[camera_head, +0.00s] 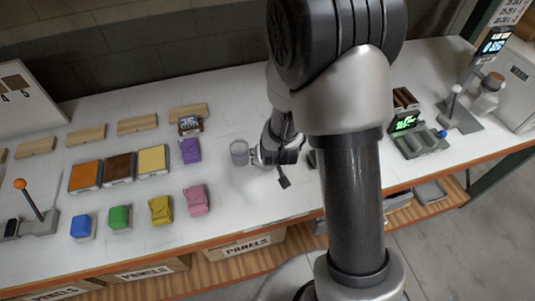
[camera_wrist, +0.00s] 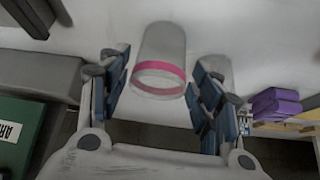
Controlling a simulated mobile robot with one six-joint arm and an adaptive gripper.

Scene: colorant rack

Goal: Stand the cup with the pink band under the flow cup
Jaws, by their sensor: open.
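The cup with the pink band (camera_wrist: 160,48) is a clear cup with a pink ring around it. In the wrist view it lies between the two spread fingers of my gripper (camera_wrist: 160,75), with gaps seen at the sides. In the head view a clear cup (camera_head: 239,152) stands on the white table, just left of my gripper (camera_head: 264,157); its band is hard to make out there. My gripper is open, low and close to the cup. I cannot pick out the flow cup with certainty; my arm hides part of the table.
Bare table lies around the cup.

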